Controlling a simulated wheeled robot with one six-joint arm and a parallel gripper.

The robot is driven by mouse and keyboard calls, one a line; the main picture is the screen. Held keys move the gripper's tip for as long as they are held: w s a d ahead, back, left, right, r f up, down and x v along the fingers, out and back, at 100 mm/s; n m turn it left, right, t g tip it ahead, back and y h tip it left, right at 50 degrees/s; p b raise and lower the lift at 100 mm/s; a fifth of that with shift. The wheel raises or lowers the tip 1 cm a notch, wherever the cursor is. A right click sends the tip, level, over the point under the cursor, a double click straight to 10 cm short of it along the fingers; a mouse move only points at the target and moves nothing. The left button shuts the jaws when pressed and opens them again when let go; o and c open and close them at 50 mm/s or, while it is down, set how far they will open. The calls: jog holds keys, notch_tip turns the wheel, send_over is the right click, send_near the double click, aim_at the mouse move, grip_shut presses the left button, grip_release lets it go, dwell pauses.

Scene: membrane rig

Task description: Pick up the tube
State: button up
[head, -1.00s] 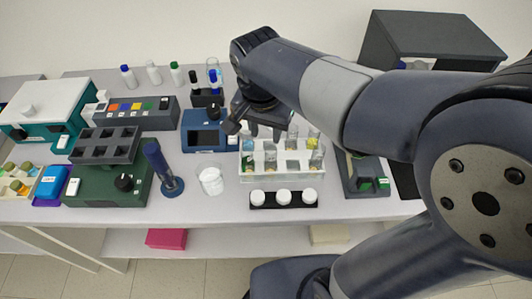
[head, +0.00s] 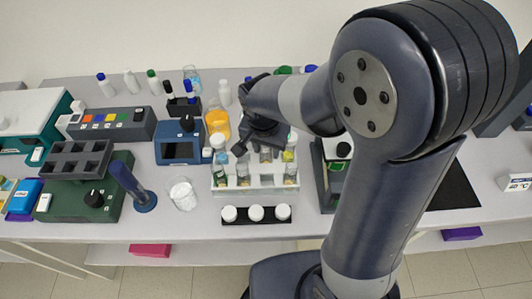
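A clear white rack (head: 257,190) stands in the middle of the bench and holds several tubes upright. One tube (head: 243,174) stands in its front row, and another tube (head: 290,174) with yellowish contents stands at its right. A taller white-capped tube (head: 219,150) is at the rack's left end. I cannot tell which tube the task means. My gripper (head: 260,146) is over the back part of the rack, with its dark fingers spread and pointing down. It looks open and empty. The fingertips are small, and my wrist hides part of the rack's back row.
Three white caps sit on a black strip (head: 257,221) in front of the rack. An orange-filled vessel (head: 217,122) stands behind. A dark device (head: 327,190) stands close on the right.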

jog(key=c, duration=0.6)
jog(key=shift+r, duration=0.15)
